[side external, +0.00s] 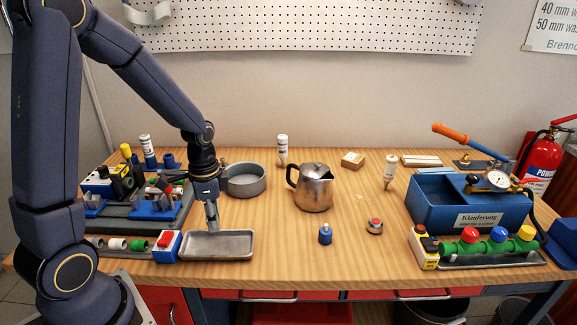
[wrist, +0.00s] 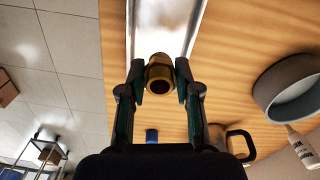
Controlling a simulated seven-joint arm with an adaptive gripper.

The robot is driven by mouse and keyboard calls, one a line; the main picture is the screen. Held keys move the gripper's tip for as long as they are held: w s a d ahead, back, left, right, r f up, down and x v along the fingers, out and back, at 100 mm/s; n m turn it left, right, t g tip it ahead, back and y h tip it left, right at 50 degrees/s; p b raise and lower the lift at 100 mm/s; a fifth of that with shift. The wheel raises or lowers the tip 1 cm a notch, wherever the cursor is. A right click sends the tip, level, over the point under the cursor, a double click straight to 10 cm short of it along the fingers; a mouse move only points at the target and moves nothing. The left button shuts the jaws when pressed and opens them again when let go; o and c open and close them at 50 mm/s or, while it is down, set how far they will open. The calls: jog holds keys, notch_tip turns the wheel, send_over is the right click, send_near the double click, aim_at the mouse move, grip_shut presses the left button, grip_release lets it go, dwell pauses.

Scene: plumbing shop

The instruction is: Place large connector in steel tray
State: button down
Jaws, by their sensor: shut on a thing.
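A brass, ring-shaped connector (wrist: 159,79) sits between the fingertips of my gripper (wrist: 159,73) in the wrist view, with its dark round opening facing the camera. My gripper is shut on it. In the side view my gripper (side external: 212,223) points down at the shallow steel tray (side external: 236,247), above its left-middle part. The connector is too small to make out there. The tray also shows in the wrist view (wrist: 178,22), behind the connector. I cannot tell whether the connector touches the tray floor.
A round grey dish (side external: 246,182) is behind the tray, and a metal pitcher (side external: 313,190) is behind and right. A small blue piece (side external: 325,235) stands to the right, with bare tabletop between.

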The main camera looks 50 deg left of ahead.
aim_at(219, 247)
jog(key=shift+f, duration=3.2)
jog(key=shift+f, duration=0.15)
jog(key=c, duration=1.1)
grip_release()
